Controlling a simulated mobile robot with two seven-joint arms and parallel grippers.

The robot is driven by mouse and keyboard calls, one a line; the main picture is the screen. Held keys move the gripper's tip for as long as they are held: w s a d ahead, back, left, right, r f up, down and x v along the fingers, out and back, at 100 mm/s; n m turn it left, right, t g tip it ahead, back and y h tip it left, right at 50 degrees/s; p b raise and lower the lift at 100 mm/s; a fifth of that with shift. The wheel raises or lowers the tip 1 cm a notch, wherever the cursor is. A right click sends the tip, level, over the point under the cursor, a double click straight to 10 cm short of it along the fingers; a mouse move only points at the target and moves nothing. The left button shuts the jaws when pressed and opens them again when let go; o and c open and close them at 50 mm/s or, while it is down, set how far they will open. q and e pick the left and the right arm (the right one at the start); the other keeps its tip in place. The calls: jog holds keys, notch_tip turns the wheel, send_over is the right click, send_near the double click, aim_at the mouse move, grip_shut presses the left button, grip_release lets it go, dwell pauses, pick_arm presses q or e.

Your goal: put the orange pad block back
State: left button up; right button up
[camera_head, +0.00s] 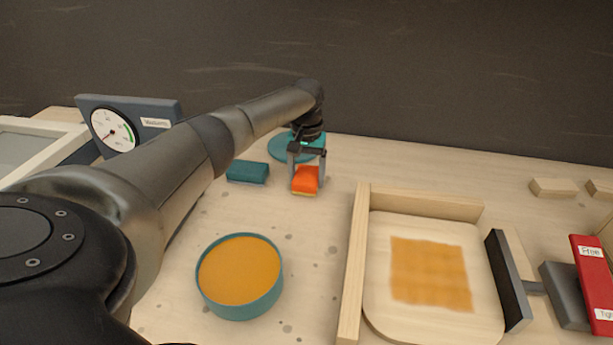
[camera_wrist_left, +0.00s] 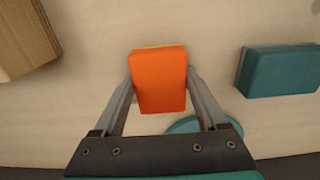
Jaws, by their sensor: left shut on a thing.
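The orange pad block (camera_head: 305,180) is a small orange block with a yellowish underside, at the back middle of the table in the head view. My left gripper (camera_head: 308,176) is shut on it, one finger on each side. In the left wrist view the orange pad block (camera_wrist_left: 159,80) sits between the fingertips of my left gripper (camera_wrist_left: 160,84). I cannot tell whether the block touches the table. A teal block (camera_head: 247,172) lies just left of it, and a teal disc (camera_head: 290,147) lies behind it, partly hidden by the gripper. My right gripper is not in view.
A teal bowl of orange material (camera_head: 240,313) stands in front. A wooden tray (camera_head: 354,270) with an orange patch (camera_head: 430,273) is to the right, near a dark clamp plate (camera_head: 508,280) and a red labelled block (camera_head: 592,285). A dial gauge (camera_head: 114,132) stands back left.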

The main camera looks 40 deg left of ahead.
aim_at(307, 175)
pick_arm(q)
jog(key=o, duration=1.1)
jog(key=shift+f, duration=0.1)
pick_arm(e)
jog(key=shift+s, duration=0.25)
pick_arm(q)
notch_tip(307, 175, up, 6)
jog(key=shift+r+p, duration=0.2)
jog(key=shift+p, duration=0.95)
jog(key=shift+r+p, duration=0.75)
jog(key=shift+r, duration=2.2)
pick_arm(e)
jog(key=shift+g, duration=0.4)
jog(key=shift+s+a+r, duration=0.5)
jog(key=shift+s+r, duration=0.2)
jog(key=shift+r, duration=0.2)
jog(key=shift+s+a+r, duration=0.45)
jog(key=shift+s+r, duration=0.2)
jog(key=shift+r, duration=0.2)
